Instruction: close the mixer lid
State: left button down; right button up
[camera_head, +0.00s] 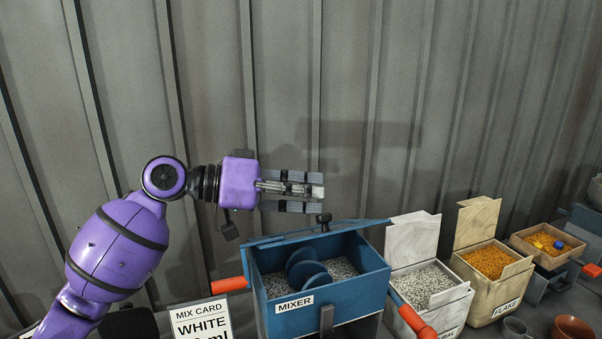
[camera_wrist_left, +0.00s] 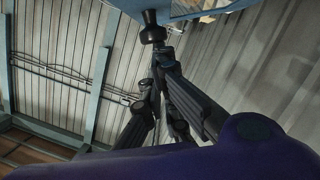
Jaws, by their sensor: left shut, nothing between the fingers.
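The blue mixer (camera_head: 349,308) stands at the lower middle of the head view, with grey granules and round blue discs visible inside. Its blue lid (camera_head: 280,238) is open, seen nearly edge-on along the back rim, with a black knob (camera_head: 323,219) on it. In the left wrist view the lid (camera_wrist_left: 205,10) and knob (camera_wrist_left: 152,34) show at the top. My left gripper (camera_head: 318,191) points right, just above the knob in the picture, shut and empty. In the left wrist view its fingertips (camera_wrist_left: 163,62) are close to the knob; I cannot tell whether they touch. My right gripper is not in view.
Orange handles (camera_head: 229,285) stick out at the mixer's sides. A mix card (camera_head: 200,322) reading WHITE stands left of it. Right are an open bin of grey granules (camera_head: 424,285), an open flake bin (camera_head: 488,262), a wooden tray (camera_head: 532,256) and cups. A ribbed wall (camera_head: 420,100) is behind.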

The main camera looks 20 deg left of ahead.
aim_at(322, 234)
pick_arm(q)
jog(key=s+d+f+m, duration=0.2)
jog(key=f, duration=0.1)
jog(key=s+f+m+y+b, duration=0.1)
jog(key=s+f, duration=0.1)
jog(key=shift+s+d+f+m+t, duration=0.1)
jog(key=shift+d+f+m+t, duration=0.2)
jog(key=shift+d+t, duration=0.1)
jog(key=shift+s+d+f+m, duration=0.25)
jog(key=shift+s+f+m, duration=0.1)
jog(key=shift+f+m, duration=0.3)
